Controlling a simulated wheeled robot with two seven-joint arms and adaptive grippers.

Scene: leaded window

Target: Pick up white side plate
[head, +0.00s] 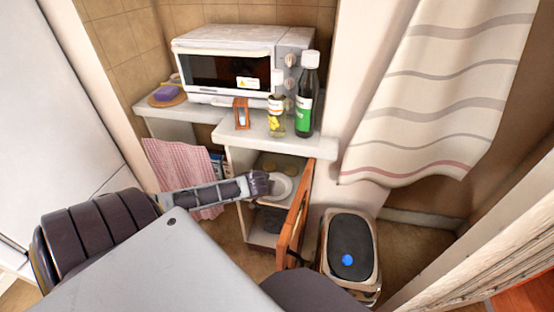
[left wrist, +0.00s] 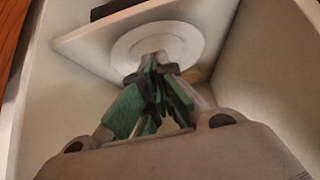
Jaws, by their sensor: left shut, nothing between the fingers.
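The white side plate (head: 283,188) lies on a shelf inside the open low cabinet in the head view. It also shows in the left wrist view (left wrist: 188,42), round with a raised ring, resting on a pale shelf board (left wrist: 85,47). My left gripper (head: 268,183) reaches into the cabinet from the left and hides the plate's left part. In the left wrist view my left gripper's fingertips (left wrist: 160,66) are together, empty, and overlap the plate's near edge. Whether they touch it I cannot tell. My right gripper is not in view.
The wooden cabinet door (head: 295,215) stands open just right of the plate. Cabinet walls close in around the gripper. A microwave (head: 235,70), a dark bottle (head: 306,100) and a jar (head: 276,118) stand above. A bin (head: 350,250) is at right, a checked cloth (head: 180,170) at left.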

